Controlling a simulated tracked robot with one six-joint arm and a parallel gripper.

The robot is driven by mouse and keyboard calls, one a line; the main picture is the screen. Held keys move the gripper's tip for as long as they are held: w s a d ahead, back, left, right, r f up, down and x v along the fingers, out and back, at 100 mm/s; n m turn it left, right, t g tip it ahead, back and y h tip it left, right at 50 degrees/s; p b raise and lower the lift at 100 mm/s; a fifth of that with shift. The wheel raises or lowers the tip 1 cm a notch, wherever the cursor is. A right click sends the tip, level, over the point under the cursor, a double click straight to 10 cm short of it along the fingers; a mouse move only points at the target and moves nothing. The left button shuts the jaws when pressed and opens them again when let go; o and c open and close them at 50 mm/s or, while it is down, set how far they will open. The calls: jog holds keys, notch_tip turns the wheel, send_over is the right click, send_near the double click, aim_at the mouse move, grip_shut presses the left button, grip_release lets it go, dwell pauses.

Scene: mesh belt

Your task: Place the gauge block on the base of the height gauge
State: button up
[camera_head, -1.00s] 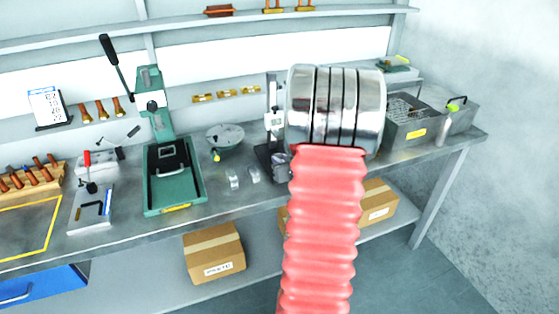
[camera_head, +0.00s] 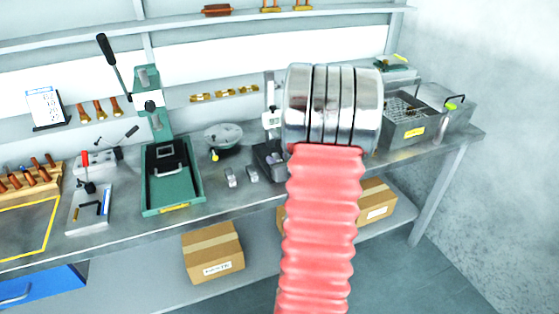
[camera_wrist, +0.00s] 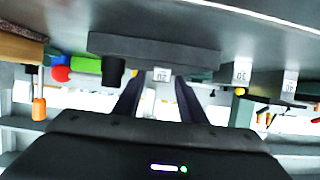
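A small pale numbered gauge block (camera_wrist: 162,75) shows between my fingertips in the wrist view, which is upside down. It appears to stand against the dark base of the height gauge (camera_wrist: 120,43). My gripper (camera_wrist: 160,84) faces it with one dark finger on each side and what looks like a gap on both sides. In the head view the height gauge (camera_head: 270,115) stands mid-bench with its dark base (camera_head: 265,152), partly hidden by my arm. My gripper is hidden there. Two other blocks (camera_head: 231,177) (camera_head: 252,174) stand on the bench left of the base.
A round grey plate stand (camera_head: 223,135) and a green press (camera_head: 170,185) stand left of the gauge. A grey basket bin (camera_head: 405,125) is to the right. The bench front near the blocks is clear. Boxes sit on the lower shelf.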

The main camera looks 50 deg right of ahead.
jog(key=v, duration=1.2)
jog(key=shift+s, duration=0.1)
dwell(0.4)
jog(key=w+a+r+n+g+y, duration=0.1)
jog(key=w+a+r+g, duration=0.2)
jog(key=a, duration=0.7)
jog(key=w+a+r+n, duration=0.1)
jog(key=w+a+r, duration=0.35)
jog(key=a, duration=0.45)
jog(key=s+a+n+g+y, duration=0.1)
jog(key=s+a, duration=0.3)
jog(key=a, duration=0.4)
jog(key=s+a+r+n+g+y, duration=0.1)
jog(key=s+a+y, duration=0.2)
jog(key=a, duration=0.5)
jog(key=s+a+n+g+y, duration=0.1)
jog(key=s+a, duration=0.3)
jog(key=a, duration=0.4)
jog(key=shift+s+a+r+n+y, duration=0.4)
jog(key=shift+n+y, duration=0.1)
jog(key=shift+n, duration=0.1)
jog(key=shift+w, duration=0.1)
jog(key=shift+c, duration=0.7)
